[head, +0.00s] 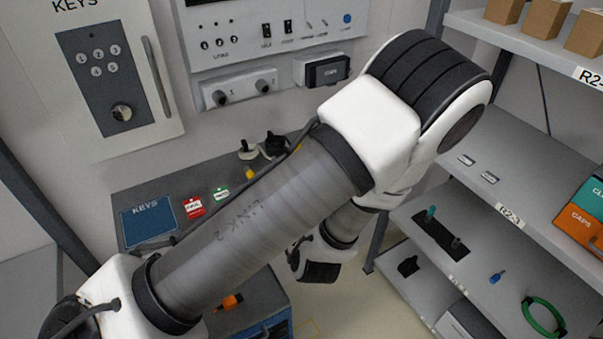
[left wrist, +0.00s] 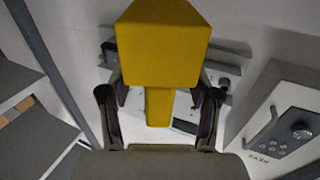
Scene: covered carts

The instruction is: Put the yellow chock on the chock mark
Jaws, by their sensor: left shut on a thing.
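The yellow chock (left wrist: 163,48) fills the upper middle of the left wrist view, with a narrower yellow part below its block. My left gripper (left wrist: 160,105) is shut on it, with one dark finger on each side. In the head view my left arm crosses the middle and hides the gripper's fingers and the chock. My right gripper is in neither view.
A grey bench (head: 135,189) with a blue keys tray (head: 149,222) and red and green tags stands against the wall. The KEYS cabinet (head: 111,75) and control panel (head: 270,40) are above. Shelves (head: 500,215) stand right. An orange item (head: 231,301) lies below my arm.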

